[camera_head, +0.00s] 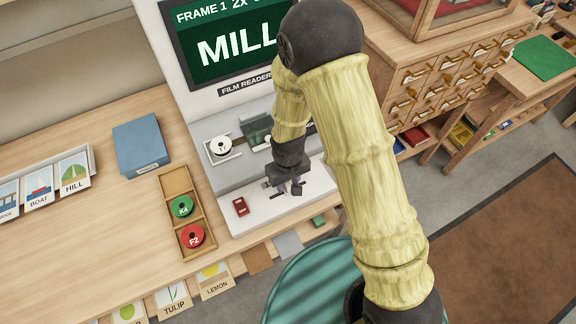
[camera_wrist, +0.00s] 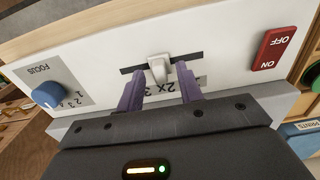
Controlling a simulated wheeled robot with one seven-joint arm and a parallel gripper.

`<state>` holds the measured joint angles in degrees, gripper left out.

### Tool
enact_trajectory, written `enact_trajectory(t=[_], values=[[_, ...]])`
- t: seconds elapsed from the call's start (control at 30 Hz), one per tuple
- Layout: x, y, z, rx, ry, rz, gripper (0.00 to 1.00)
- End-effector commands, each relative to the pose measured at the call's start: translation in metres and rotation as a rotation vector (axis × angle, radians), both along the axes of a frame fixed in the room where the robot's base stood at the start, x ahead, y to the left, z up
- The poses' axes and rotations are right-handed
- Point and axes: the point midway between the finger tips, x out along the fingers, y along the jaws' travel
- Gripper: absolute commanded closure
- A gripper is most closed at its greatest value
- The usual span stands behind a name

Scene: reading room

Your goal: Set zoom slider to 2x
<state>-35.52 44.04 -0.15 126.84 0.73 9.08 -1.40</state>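The film reader's zoom slider shows in the wrist view as a pale knob (camera_wrist: 158,67) in a dark horizontal slot. A printed scale (camera_wrist: 190,88) reading "2x 3" lies beside it, partly hidden by my gripper. My gripper (camera_wrist: 160,72) has its two purple fingers apart, one on each side of the knob, with a small gap visible on both sides. In the head view my gripper (camera_head: 290,188) is over the reader's front panel and hides the slider. The reader's screen (camera_head: 222,40) shows "FRAME 1 2X" and "MILL", partly covered by my arm.
A blue focus knob (camera_wrist: 48,95) and a red ON/OFF switch (camera_wrist: 273,50) flank the slider on the panel. A wooden tray (camera_head: 168,184) with green and red reels stands left of the reader. A blue box (camera_head: 142,145) lies farther left on the desk.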

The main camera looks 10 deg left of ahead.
Motion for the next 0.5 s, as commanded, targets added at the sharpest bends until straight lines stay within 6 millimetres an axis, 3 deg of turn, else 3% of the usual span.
enact_trajectory(t=[0.5], values=[[0.001,0.000,0.078,0.003,-0.004,0.001,0.64]])
